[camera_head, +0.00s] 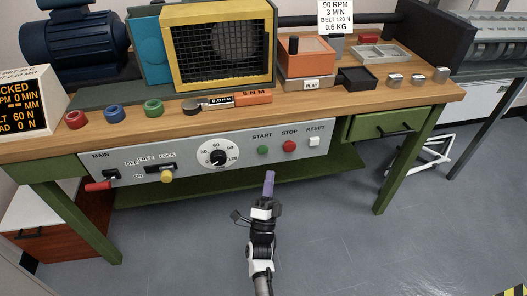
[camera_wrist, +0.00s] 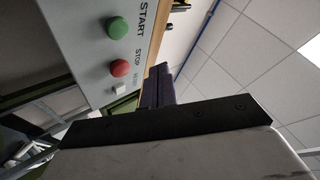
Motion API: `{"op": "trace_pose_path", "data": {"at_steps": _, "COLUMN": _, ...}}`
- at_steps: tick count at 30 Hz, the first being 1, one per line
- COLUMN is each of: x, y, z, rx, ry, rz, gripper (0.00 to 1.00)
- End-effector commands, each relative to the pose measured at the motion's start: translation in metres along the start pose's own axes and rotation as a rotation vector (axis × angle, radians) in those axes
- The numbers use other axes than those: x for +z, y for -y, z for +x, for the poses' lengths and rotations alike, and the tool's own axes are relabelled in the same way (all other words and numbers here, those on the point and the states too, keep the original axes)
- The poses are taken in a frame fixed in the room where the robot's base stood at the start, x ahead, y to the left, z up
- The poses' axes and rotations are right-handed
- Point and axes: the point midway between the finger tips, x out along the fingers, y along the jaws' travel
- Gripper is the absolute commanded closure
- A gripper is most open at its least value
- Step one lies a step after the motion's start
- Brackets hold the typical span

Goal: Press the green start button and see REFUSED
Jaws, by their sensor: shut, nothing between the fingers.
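The green start button (camera_head: 263,150) sits on the grey control panel (camera_head: 190,178) on the bench front, under the label START. It also shows in the wrist view (camera_wrist: 118,28). The red stop button (camera_head: 289,146) is to its right. My gripper (camera_head: 269,176) is shut and empty, its purple fingers pointing up just below the start button in the head view, apart from it. In the wrist view the fingers (camera_wrist: 158,85) stand beside the panel. A display (camera_head: 22,108) at the left edge is partly cut off; its orange text reads in part "CKED" and "60 N". I see no REFUSED there.
The panel also carries a white reset button (camera_head: 314,141), a speed dial (camera_head: 218,158), a yellow-knobbed lock slider (camera_head: 166,176) and a red-handled main switch (camera_head: 98,186). A green drawer (camera_head: 388,124) is right of the panel. The floor in front is clear.

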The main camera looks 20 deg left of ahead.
Motion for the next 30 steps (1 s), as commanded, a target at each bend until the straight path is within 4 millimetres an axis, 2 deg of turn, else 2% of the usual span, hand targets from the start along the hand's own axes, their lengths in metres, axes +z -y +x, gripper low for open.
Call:
{"op": "trace_pose_path", "data": {"at_steps": 7, "x": 0.019, "y": -0.019, "z": 0.026, "rx": -0.002, "ry": 0.0, "rz": 0.002, "gripper": 1.0}}
{"op": "trace_pose_path", "data": {"at_steps": 15, "x": 0.032, "y": -0.033, "z": 0.043, "rx": -0.001, "ry": -0.001, "rz": 0.0, "gripper": 1.0}}
{"op": "trace_pose_path", "data": {"at_steps": 30, "x": 0.035, "y": -0.034, "z": 0.048, "rx": 0.0, "ry": 0.0, "rz": 0.0, "gripper": 1.0}}
